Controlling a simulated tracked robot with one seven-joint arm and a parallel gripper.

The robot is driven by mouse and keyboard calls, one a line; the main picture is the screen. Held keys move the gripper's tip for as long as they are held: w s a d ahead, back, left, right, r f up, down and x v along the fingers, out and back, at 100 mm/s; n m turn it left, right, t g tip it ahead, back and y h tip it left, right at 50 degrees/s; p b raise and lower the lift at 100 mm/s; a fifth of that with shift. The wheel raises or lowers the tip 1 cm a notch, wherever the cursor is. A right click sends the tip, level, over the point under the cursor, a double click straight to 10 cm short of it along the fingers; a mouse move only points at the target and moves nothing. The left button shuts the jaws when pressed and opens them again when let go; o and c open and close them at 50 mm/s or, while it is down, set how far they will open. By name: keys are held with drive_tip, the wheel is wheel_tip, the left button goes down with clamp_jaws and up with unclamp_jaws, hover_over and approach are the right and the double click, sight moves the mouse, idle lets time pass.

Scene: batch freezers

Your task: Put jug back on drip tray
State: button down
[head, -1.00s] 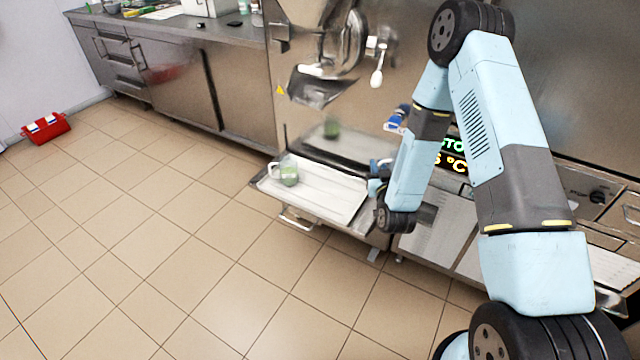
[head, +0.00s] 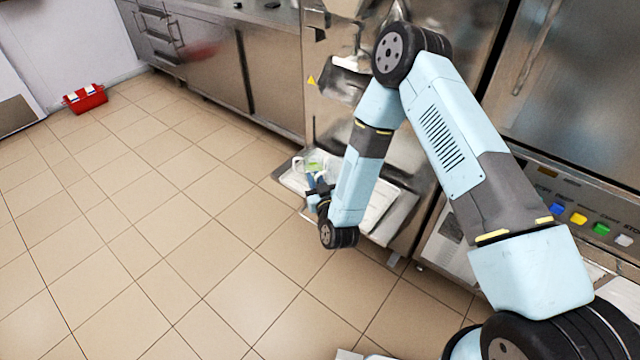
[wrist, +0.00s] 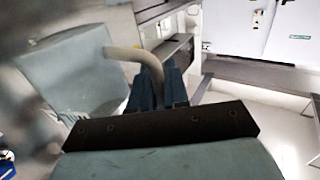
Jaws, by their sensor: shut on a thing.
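The jug (head: 312,162) is a small pale, translucent vessel with some green, at the left end of the drip tray in the head view. Its grey-blue body fills the left of the wrist view (wrist: 75,75), with a beige curved handle (wrist: 128,54). My gripper (head: 317,190) is at the jug's near side. In the wrist view its blue fingers (wrist: 164,88) are shut on the handle. The drip tray (head: 380,207) is white and shallow, partly hidden by my arm. I cannot tell whether the jug's base touches it.
The steel batch freezer (head: 335,125) stands right behind the tray. A steel counter with cabinets (head: 215,75) runs to the left. A red box (head: 85,98) lies on the floor at the far left. The tiled floor (head: 170,240) in front is clear.

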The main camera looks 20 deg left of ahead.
drive_tip(key=w+f, duration=0.2)
drive_tip(key=w, duration=0.1)
drive_tip(key=w+a+f, duration=0.1)
drive_tip(key=w+f, duration=0.2)
drive_tip(key=w+a+f, duration=0.1)
drive_tip(key=w+f, duration=0.2)
drive_tip(key=shift+f, duration=1.45)
drive_tip(key=c, duration=1.1)
unclamp_jaws()
drive_tip(key=shift+f, duration=0.1)
drive_tip(key=v, duration=1.2)
